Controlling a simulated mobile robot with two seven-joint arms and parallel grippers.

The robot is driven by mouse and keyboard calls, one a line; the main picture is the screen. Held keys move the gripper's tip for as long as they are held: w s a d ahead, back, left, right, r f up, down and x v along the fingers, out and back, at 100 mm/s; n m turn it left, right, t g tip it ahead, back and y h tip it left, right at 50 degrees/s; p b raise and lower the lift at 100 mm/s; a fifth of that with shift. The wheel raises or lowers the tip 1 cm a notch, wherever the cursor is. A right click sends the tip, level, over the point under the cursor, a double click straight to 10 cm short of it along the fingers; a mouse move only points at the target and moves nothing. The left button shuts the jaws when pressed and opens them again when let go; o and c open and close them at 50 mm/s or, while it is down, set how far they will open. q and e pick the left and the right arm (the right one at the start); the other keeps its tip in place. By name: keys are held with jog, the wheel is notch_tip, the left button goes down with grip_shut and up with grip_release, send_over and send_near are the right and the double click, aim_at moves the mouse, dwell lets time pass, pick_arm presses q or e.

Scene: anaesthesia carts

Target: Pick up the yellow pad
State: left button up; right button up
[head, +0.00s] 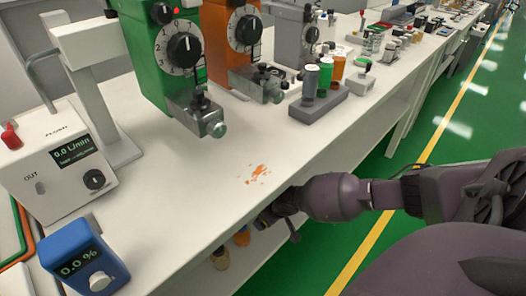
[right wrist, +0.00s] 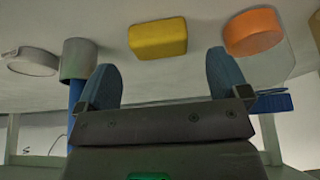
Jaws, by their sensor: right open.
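The yellow pad (right wrist: 157,39) is a small block with rounded corners, seen in the right wrist view at the top middle, on a pale surface. My right gripper (right wrist: 163,78) has its two blue fingers spread wide and nothing between them. The pad shows past the fingertips, between their lines, and is apart from them. In the head view my right gripper (head: 268,214) is at the front edge of the bench, partly hidden there. I do not see the pad in the head view. My left gripper is not in view.
An orange round thing (right wrist: 253,32) sits beside the pad, near one finger. A grey cylinder (right wrist: 78,59) and a pale round thing (right wrist: 32,61) are on the other side. The white bench (head: 200,190) has an orange smear (head: 258,174); bottles (head: 220,258) stand below its edge.

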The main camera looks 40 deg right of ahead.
jog(key=x, duration=0.1)
jog(key=b+x, duration=0.1)
jog(key=x, duration=0.1)
jog(key=shift+s+f, duration=0.25)
jog(key=shift+s, duration=0.05)
jog(key=shift+w+f, duration=0.1)
jog(key=shift+w, duration=0.2)
jog(key=c, duration=1)
jog(key=shift+w+r+p, duration=0.1)
jog(key=shift+r+p, duration=0.35)
jog(key=shift+r, duration=0.65)
jog(key=shift+w+r+p, duration=0.15)
jog(key=shift+r+p, duration=0.3)
jog(key=shift+r, duration=0.65)
jog(key=s+p, duration=0.1)
jog(key=s, duration=0.4)
jog(key=shift+s+d, duration=0.15)
jog(key=shift+d, duration=0.05)
pick_arm(q)
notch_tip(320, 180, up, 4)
jog(key=p, duration=0.3)
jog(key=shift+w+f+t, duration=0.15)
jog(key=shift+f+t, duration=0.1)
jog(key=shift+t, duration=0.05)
pick_arm(e)
jog(key=s, duration=0.8)
jog(key=s+d, duration=0.1)
jog(key=s, duration=0.4)
jog(key=shift+s+f, duration=0.1)
jog(key=shift+f, duration=0.2)
